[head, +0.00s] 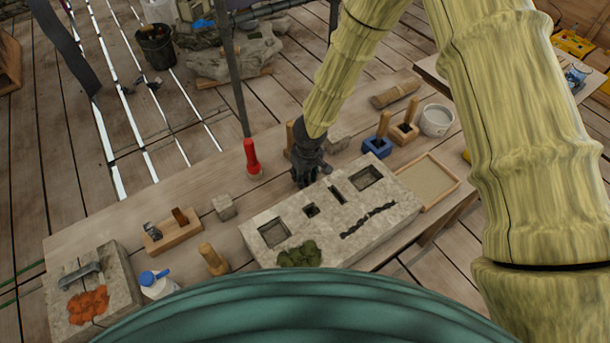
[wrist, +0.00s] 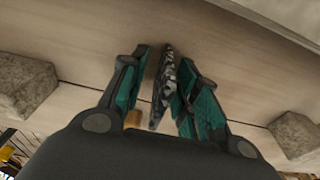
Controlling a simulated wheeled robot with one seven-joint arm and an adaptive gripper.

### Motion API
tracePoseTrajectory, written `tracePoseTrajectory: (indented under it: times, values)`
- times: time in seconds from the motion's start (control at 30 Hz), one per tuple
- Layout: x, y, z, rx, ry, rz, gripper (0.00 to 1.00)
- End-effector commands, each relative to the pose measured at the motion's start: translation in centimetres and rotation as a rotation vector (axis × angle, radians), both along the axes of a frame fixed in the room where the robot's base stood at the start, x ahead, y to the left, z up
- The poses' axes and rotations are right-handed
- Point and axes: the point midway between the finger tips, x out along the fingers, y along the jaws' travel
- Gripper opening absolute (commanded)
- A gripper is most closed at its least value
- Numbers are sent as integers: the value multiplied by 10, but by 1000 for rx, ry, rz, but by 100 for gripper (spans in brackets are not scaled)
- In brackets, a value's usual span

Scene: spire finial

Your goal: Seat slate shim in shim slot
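My gripper (head: 310,172) is low over the table, just behind the stone block (head: 375,234). In the wrist view, my gripper (wrist: 164,58) has its teal-padded fingers on either side of the slate shim (wrist: 161,88), a thin, dark, speckled piece seen nearly edge-on. A gap shows between the left finger and the shim. The right finger is close to it, and I cannot tell whether they touch. The shim is not clear in the head view. The shim slot (head: 337,194) appears as a narrow dark opening in the block's top, among square recesses, with nothing visible in it.
A red bottle (head: 251,157) and a small stone cube (head: 224,207) stand left of my gripper. Green moss (head: 300,254) lies on the block's front edge.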

Motion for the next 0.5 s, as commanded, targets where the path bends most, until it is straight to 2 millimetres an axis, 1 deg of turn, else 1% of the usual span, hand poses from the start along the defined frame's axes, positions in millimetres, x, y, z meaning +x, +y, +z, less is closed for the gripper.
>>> tracePoseTrajectory:
  times: [0.07,0.2,0.23,0.5]
  values:
    - [0,0,0,0,0,0,29]
    - [0,0,0,0,0,0,4]
    - [0,0,0,0,0,0,0]
    - [0,0,0,0,0,0,0]
